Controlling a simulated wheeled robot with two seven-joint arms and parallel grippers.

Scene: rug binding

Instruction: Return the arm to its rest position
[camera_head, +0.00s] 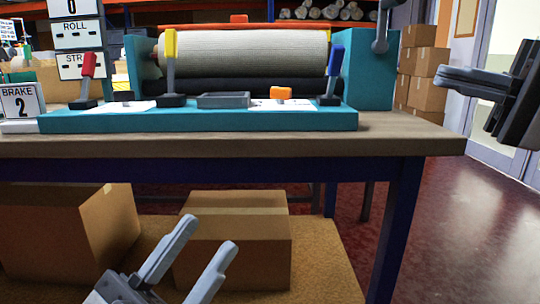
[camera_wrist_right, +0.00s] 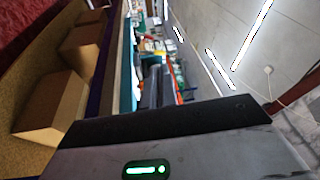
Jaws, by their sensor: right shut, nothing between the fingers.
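My right gripper (camera_head: 442,78) is at the upper right of the head view, beyond the right end of the workbench and well apart from the teal machine. Its grey fingers are together with nothing between them. In the right wrist view its fingers (camera_wrist_right: 156,86) show past the dark gripper body. My left gripper (camera_head: 208,235) is low in the head view, in front of the bench and below its top. Its two fingers are spread and empty, in front of a cardboard box.
The teal machine (camera_head: 200,120) with a pale roll (camera_head: 245,55) and red, yellow and blue levers stands on the workbench (camera_head: 400,141). Cardboard boxes (camera_head: 245,250) sit under it and more (camera_head: 428,75) are stacked behind. The red floor (camera_head: 450,230) at right is clear.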

